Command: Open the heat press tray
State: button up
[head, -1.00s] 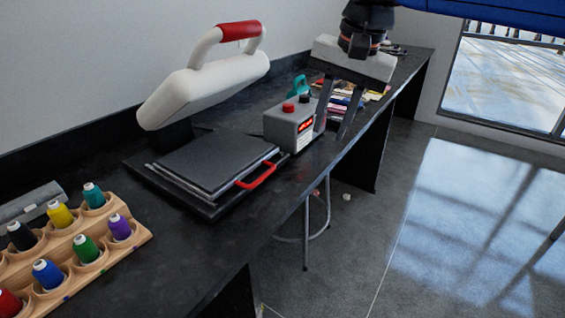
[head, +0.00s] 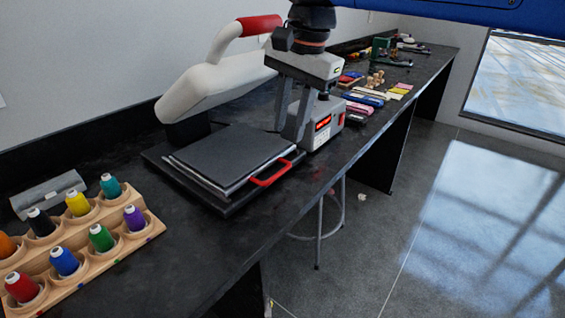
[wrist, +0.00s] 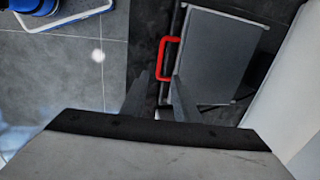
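The heat press tray (head: 225,160) is a flat dark grey slab on a black base, with a red handle (head: 270,173) on its front right side. The white press lid (head: 215,85) with a red grip (head: 261,25) is tilted up behind it. My gripper (head: 290,140) is open and empty, fingers pointing down, above the bench near the tray's far right corner. In the wrist view the red handle (wrist: 168,58) lies just beyond the fingertips (wrist: 160,78), and the tray (wrist: 220,55) is to its right. The fingers do not touch the handle.
A grey control box (head: 325,125) with a red display stands right behind my gripper. A wooden rack (head: 150,222) of colourful thread spools is at the left front. Pens and small items lie farther along the bench. Open floor lies to the right.

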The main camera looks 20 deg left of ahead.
aim_at(281, 171)
jog(key=f, duration=0.3)
jog(key=a+f, duration=0.1)
jog(key=f, duration=0.3)
jog(key=a+f, duration=0.1)
jog(key=f, duration=0.2)
jog(key=shift+w+f, duration=0.4)
grip_shut()
